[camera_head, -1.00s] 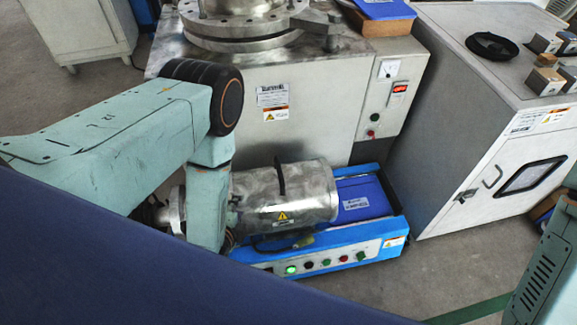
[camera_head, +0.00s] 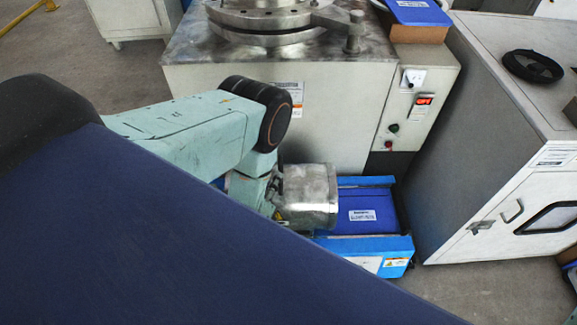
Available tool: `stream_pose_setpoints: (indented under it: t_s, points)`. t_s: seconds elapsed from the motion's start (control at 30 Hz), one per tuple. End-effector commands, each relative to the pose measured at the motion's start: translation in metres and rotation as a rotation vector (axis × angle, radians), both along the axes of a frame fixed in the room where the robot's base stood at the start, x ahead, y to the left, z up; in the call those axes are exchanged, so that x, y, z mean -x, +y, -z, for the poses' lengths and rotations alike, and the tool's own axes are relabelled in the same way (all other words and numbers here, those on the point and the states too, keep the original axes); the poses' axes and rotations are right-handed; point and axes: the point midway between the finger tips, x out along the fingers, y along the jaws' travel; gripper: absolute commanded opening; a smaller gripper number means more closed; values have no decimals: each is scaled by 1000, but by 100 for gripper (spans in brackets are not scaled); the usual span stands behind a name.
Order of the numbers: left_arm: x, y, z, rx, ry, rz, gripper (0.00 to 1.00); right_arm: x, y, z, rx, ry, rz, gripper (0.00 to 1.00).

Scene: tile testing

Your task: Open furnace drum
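The metal furnace drum (camera_head: 312,194) lies low in the middle of the view, on a blue base unit (camera_head: 395,243). Only the drum's right part shows; its left part is hidden behind my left arm and a large dark blue surface in front. My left gripper (camera_head: 278,202) is at the drum's visible left side, close to it or touching it; I cannot tell which. Its fingers are mostly hidden, so their opening is unclear. My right gripper is not in view.
A large grey machine (camera_head: 335,105) with a round metal flange (camera_head: 265,18) stands directly behind the drum. A white cabinet (camera_head: 480,150) with a door handle and window stands at the right. Grey floor shows at lower right. A dark blue surface blocks the lower left.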

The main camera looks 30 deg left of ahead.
Motion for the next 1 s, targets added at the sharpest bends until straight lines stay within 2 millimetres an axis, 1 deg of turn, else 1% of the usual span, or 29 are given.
stream_pose_setpoints:
  t_s: [0.07, 0.17, 0.5, 0.63, 0.8, 1.0]
  points:
    - [0, 2, 0, -9, -3, 0, 37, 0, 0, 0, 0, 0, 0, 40]
    - [-6, 5, 1, -12, -8, 0, 37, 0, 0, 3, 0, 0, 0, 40]
    - [-53, 19, 13, -10, -9, 1, 37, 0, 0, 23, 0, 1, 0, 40]
    - [-66, 21, 16, -10, -7, 2, 37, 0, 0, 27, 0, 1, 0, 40]
    - [-73, 21, 17, -10, -5, 2, 37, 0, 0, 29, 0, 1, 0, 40]
    - [-74, 20, 16, -10, -4, 3, 37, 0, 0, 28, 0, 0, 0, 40]
